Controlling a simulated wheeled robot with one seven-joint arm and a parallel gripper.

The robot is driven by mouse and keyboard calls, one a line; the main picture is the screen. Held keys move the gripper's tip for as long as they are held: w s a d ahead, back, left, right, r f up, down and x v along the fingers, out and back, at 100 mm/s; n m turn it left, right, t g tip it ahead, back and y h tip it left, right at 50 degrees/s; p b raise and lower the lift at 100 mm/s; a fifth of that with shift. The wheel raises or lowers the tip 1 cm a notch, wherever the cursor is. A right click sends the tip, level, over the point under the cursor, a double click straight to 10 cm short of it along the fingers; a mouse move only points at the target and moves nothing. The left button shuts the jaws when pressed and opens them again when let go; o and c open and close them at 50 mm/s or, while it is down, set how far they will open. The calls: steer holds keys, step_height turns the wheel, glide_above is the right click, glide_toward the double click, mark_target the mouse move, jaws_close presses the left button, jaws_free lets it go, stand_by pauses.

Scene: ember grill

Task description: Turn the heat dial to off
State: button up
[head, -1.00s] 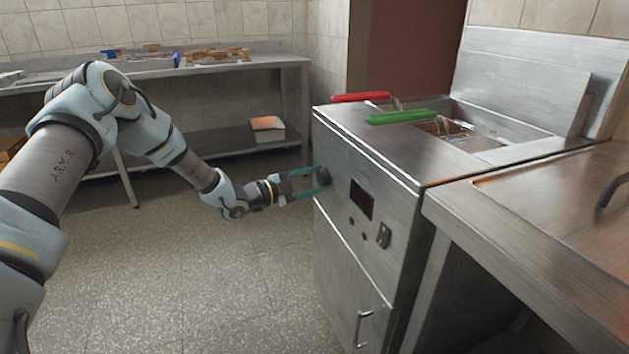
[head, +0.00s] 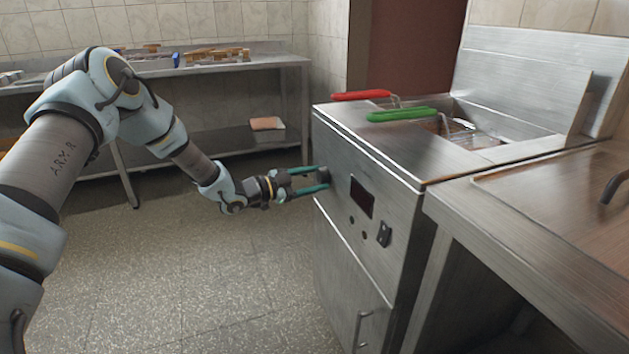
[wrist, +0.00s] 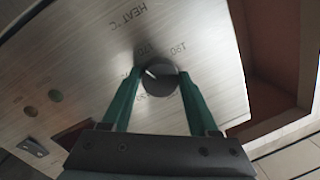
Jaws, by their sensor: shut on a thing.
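The heat dial (wrist: 158,79) is a round dark knob on the fryer's steel front panel; its white pointer line points to the upper left in the wrist view. "HEAT °C" is printed above it, with 170 and 190 legible beside it; other marks are partly hidden by the fingers. In the head view the dial (head: 323,174) sits at the panel's upper left. My gripper (head: 318,180) has its two green fingers on either side of the dial, shut on it; the wrist view shows the gripper (wrist: 160,84) too. I cannot make out the off mark.
The fryer (head: 370,240) has a dark display (head: 361,197), small buttons and a rocker switch (head: 384,234) right of the dial. Red (head: 361,96) and green (head: 402,115) basket handles lie on top. A steel counter (head: 530,190) adjoins at right. Floor is clear at left.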

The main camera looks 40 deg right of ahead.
steer(key=n, duration=0.4)
steer(key=shift+p, duration=0.4)
steer(key=n+y+p, duration=0.1)
steer(key=n, duration=0.4)
steer(key=shift+r+g+p, duration=0.1)
steer(key=shift+g+p, duration=0.25)
steer(key=shift+g, duration=0.05)
steer(key=n+p, duration=0.1)
steer(key=n, duration=0.3)
steer(key=shift+g, duration=0.4)
steer(key=n+p, duration=0.1)
steer(key=n, duration=0.3)
steer(key=shift+g+y, duration=0.3)
steer(key=shift+g, duration=0.1)
steer(key=n+g, duration=0.1)
steer(key=n, duration=1)
steer(key=shift+w, duration=0.1)
steer(key=shift+n, duration=0.4)
steer(key=o, duration=1.4)
steer(key=shift+r, duration=0.1)
